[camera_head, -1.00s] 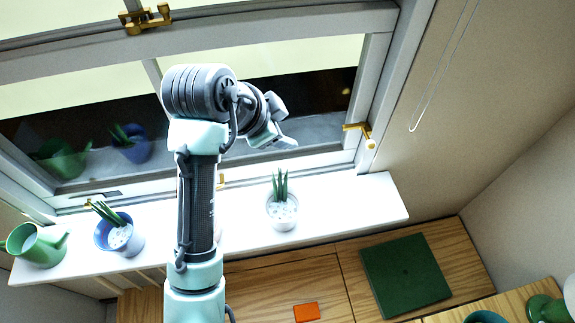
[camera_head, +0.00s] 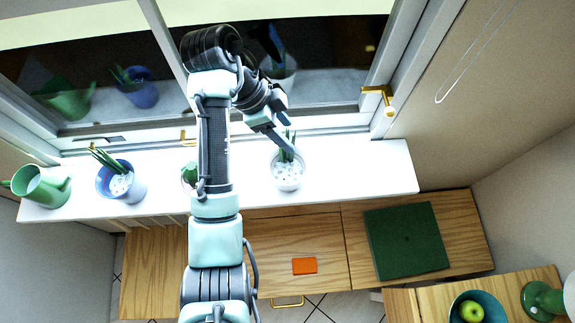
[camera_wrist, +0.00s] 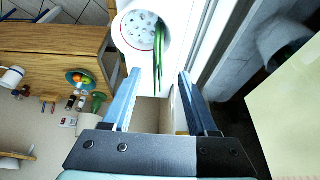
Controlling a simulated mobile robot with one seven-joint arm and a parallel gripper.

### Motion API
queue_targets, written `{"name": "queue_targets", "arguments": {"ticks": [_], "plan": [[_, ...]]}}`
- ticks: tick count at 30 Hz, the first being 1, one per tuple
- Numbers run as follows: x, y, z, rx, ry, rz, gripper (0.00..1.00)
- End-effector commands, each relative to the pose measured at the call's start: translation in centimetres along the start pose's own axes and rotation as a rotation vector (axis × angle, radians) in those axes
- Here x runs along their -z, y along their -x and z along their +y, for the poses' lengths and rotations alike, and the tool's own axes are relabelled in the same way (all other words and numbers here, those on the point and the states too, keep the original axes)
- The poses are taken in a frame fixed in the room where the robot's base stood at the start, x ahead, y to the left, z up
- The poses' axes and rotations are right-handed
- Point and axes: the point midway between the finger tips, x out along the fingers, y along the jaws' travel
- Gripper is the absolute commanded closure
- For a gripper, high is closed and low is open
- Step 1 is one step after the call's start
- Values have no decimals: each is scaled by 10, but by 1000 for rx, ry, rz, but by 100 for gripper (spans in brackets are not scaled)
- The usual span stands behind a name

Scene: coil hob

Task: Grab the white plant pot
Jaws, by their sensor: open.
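The white plant pot (camera_head: 288,184) stands upright on the white windowsill (camera_head: 345,167), with pale pebbles and long green leaves in it. In the wrist view the pot (camera_wrist: 125,45) is at the top centre, its leaves pointing down toward the gap between my fingers. My gripper (camera_head: 286,138) is open and empty, at the window side of the pot near its leaves. In the wrist view the fingers of my gripper (camera_wrist: 159,75) are wide apart, with the pot's body beyond their tips.
A blue pot (camera_head: 122,184) with a plant and a green watering can (camera_head: 42,188) stand on the sill's left part. Another green item (camera_head: 189,175) is partly hidden behind my arm. The window glass and frame (camera_head: 345,125) rise close behind the sill. A brass handle (camera_head: 378,92) projects at right.

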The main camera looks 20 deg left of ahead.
Motion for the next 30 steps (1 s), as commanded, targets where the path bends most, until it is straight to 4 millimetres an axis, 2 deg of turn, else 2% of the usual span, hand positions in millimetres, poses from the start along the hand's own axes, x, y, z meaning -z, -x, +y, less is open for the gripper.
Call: {"name": "queue_targets", "arguments": {"ticks": [9, 18, 27, 30], "plan": [[-1, -41, 5, -4, 1, 0, 41], [-2, -47, 4, -1, 0, -1, 43], [-2, -46, 4, -1, 0, -1, 97], [-2, -46, 4, -1, 0, -1, 100]]}}
